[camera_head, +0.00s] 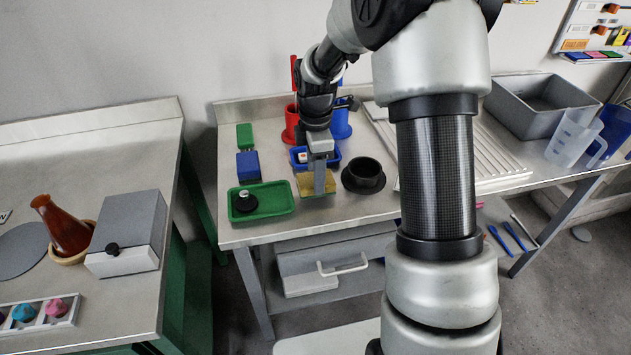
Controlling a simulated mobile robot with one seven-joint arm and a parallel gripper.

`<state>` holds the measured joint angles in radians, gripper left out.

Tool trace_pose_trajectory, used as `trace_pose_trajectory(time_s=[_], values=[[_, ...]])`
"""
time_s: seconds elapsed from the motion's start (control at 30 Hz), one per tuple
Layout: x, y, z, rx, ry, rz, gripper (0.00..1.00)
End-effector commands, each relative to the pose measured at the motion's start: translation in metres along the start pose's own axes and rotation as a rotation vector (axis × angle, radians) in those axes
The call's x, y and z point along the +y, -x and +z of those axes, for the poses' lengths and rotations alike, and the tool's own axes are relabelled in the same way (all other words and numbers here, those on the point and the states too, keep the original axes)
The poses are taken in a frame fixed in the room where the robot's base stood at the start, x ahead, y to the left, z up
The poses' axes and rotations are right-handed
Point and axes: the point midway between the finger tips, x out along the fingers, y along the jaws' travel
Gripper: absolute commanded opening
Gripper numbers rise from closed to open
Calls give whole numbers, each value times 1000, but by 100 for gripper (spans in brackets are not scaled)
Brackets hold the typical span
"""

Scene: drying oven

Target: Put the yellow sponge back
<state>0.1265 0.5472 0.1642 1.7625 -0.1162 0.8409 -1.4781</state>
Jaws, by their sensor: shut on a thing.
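The yellow sponge (304,186) is a flat, dull yellow block near the middle of the bench. My gripper (319,188) points down over it and is shut on it. The grey fingers cover its middle, so only its sides show. I cannot tell whether the sponge touches the bench top or is slightly lifted.
A green tray (279,204) with a dark round item is left of the sponge; a black round dish (364,177) is right. A blue tray (332,158) is behind. Green (244,136) and blue (248,166) blocks stand at the left. Red (290,128) and blue (341,124) holders stand farther back.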

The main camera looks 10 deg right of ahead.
Motion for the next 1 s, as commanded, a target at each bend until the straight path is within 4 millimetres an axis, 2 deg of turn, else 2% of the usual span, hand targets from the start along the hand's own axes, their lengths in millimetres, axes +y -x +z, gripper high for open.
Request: trace_pose_trajectory(time_s=[0.03, 0.1, 0.5, 0.53, 0.6, 0.87, 1.0], values=[[-1, -12, 0, 0, 1, -3, 26], [0, -20, -1, 0, 2, -2, 26], [0, -24, 0, 0, 1, -1, 26], [0, -23, 0, 0, 1, 0, 52], [0, -23, 0, 0, 1, 0, 64], [0, -23, 0, 0, 1, 0, 66], [0, -16, 0, 0, 1, 2, 66]])
